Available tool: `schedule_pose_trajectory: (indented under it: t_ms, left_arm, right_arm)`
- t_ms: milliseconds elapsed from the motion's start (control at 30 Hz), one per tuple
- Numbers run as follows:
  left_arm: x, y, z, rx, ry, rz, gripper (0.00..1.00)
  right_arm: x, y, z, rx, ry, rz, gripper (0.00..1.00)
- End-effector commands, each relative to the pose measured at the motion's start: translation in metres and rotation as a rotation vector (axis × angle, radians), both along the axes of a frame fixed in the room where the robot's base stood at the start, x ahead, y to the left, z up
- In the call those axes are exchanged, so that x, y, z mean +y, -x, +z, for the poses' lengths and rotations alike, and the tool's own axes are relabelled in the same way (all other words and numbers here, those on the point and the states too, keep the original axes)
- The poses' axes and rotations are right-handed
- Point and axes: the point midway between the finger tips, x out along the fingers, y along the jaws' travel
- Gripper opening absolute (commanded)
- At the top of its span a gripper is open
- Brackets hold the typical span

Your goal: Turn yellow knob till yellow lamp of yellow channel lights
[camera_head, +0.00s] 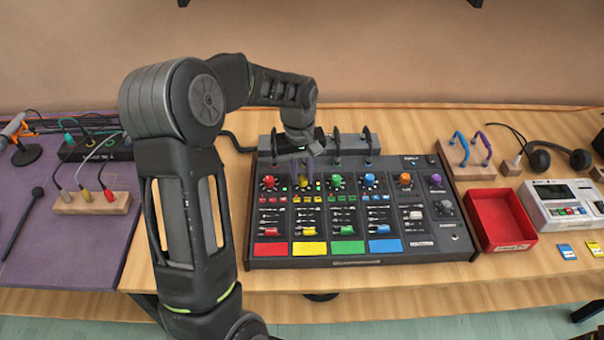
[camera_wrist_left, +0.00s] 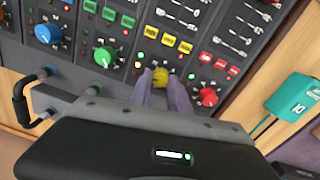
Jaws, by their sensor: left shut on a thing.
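The yellow knob (camera_wrist_left: 160,77) sits on the black mixer panel, between the red knob (camera_wrist_left: 208,97) and the green knob (camera_wrist_left: 104,56) in the left wrist view. In the head view the yellow knob (camera_head: 304,182) is partly covered by my left gripper (camera_head: 304,165), which reaches down from above. My left gripper (camera_wrist_left: 160,88) is shut on the yellow knob, with a finger on each side. My right gripper is not in view.
The mixer (camera_head: 350,258) has red, green, blue, orange and purple knobs close by. Upright handles (camera_head: 367,140) stand along its back edge. A red tray (camera_head: 500,218) lies at its right. A wooden block with plugs (camera_head: 92,203) is at the left.

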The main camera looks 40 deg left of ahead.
Motion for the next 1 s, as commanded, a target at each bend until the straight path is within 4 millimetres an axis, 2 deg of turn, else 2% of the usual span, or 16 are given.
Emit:
schedule_pose_trajectory:
  t_ms: [533,567,600,800,1000]
  left_arm:
    - [0.0001,-0.0012,0.0009,-0.004,-0.001,-0.052,0.00]
    - [0.0001,-0.0012,0.0009,-0.003,0.000,-0.052,0.23]
    - [0.0001,-0.0012,0.0009,-0.003,0.000,-0.052,0.27]
    - [0.0000,-0.0007,0.0005,-0.002,0.000,-0.052,0.43]
    - [0.0000,-0.0004,0.0002,-0.001,0.001,-0.051,0.44]
  right_arm:
    - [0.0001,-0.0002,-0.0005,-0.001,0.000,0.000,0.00]
    - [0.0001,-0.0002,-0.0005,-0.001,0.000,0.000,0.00]
    - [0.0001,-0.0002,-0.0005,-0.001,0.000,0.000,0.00]
    - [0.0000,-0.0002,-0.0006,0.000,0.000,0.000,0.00]
    - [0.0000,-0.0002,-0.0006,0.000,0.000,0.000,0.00]
